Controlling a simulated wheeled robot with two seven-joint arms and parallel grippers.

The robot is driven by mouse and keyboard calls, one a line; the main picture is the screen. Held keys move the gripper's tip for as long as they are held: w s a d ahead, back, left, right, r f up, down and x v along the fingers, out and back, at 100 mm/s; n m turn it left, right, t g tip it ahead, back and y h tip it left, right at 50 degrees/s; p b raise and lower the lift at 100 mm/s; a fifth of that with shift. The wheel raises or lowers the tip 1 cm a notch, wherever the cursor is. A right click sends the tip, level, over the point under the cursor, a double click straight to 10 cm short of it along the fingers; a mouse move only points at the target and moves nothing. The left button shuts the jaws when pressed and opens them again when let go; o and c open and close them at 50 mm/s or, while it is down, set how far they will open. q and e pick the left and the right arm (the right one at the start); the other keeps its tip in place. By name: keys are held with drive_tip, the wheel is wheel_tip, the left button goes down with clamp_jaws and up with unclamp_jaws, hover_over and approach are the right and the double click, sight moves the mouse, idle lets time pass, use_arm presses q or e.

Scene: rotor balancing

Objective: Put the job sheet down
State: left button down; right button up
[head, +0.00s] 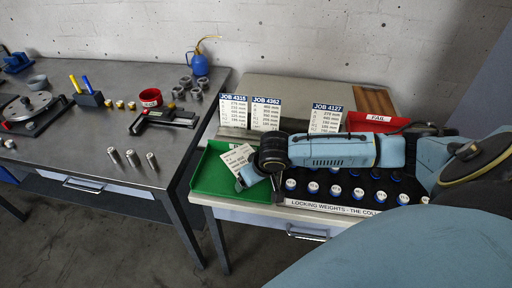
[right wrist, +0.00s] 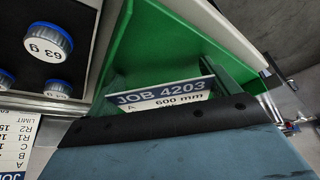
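The job sheet (head: 238,156) is a white card with printed lines, tilted over the green tray (head: 203,180). In the right wrist view its blue header reads JOB 4203, with 600 mm below (right wrist: 165,99). My right gripper (head: 248,177) is at the sheet's lower right, low over the tray. In the right wrist view a finger stands by the sheet's right edge, and the dark gripper body covers the sheet's lower part. Whether the fingers press on the sheet or the sheet rests on the tray floor is not clear. My left gripper is not in view.
Three job cards, 4315 (head: 233,110), 4362 (head: 266,114) and 4127 (head: 325,119), stand behind the tray. A red FAIL tray (head: 365,123) is behind my right arm. Capped weights (head: 313,187) fill a black rack right of the green tray. A steel bench (head: 85,150) stands left.

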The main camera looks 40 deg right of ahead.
drive_tip(key=shift+o, duration=0.9)
drive_tip(key=shift+s+f, duration=0.35)
drive_tip(key=shift+f, duration=0.15)
drive_tip(key=shift+r, duration=0.2)
drive_tip(key=w+p+v, duration=0.1)
drive_tip(key=p+v, duration=0.1)
drive_tip(key=v, duration=1.1)
drive_tip(key=shift+r, duration=0.15)
